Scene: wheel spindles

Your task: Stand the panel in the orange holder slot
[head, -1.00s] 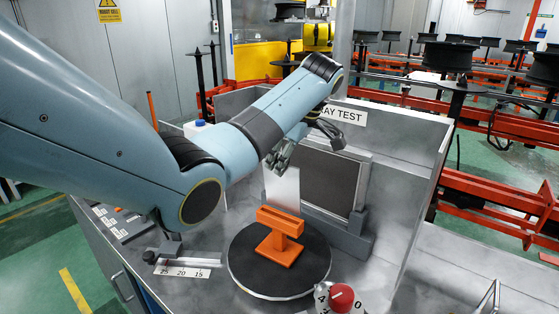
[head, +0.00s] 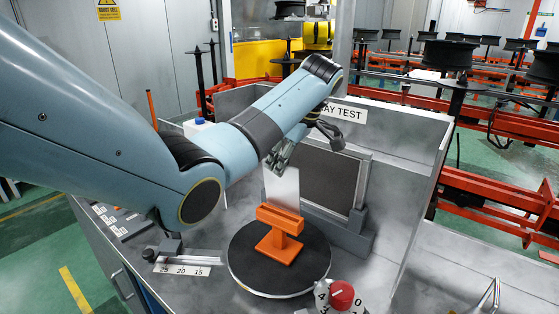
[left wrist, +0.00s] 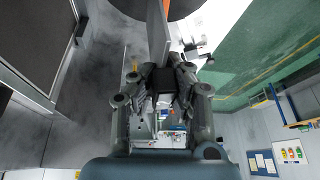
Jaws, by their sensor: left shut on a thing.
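The panel (head: 283,188) is a thin, light grey plate, held upright. My left gripper (head: 279,160) is shut on its upper edge. The orange holder (head: 279,244) stands on a black round turntable (head: 248,265), with its slot along the top. The panel's lower edge meets the top of the holder in the head view; I cannot tell how deep it sits in the slot. In the left wrist view the panel (left wrist: 158,32) runs up from between the fingers (left wrist: 160,75), seen nearly edge-on. My right gripper is not in view.
A dark screen in a grey frame (head: 365,180) stands close behind the panel. A grey booth wall (head: 408,172) closes the right side. A red knob (head: 341,295) is at the front, and a numbered scale (head: 183,271) lies to the left.

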